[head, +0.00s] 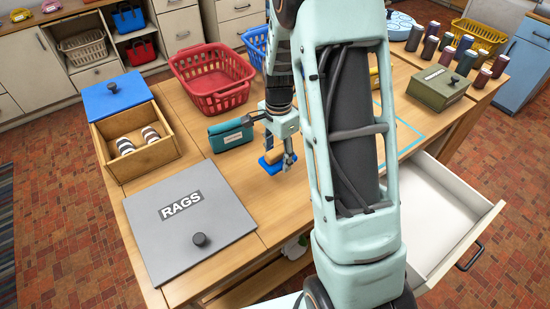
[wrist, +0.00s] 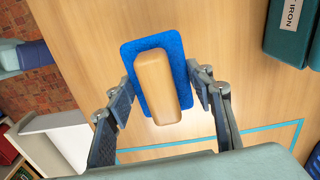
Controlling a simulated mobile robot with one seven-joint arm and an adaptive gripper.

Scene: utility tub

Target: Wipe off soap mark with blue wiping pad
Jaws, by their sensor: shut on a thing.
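The blue wiping pad (head: 265,168) is a flat blue rectangle with a wooden block handle. It shows large in the wrist view (wrist: 131,56), with the handle (wrist: 160,80) along its middle. My gripper (head: 277,155) points down over the wooden table, with its fingers on either side of the handle, shut on the pad. In the wrist view my gripper (wrist: 165,88) has one finger at each long side of the handle. I cannot tell whether the pad touches the table. I can make out no soap mark in either view.
A teal case (head: 230,135) stands left of the pad, with a red basket (head: 212,78) behind. A wooden box (head: 135,145) and grey RAGS lid (head: 195,215) are at left. A blue outline (wrist: 240,132) marks the table. At right are a green box (head: 438,90) and open drawer (head: 440,225).

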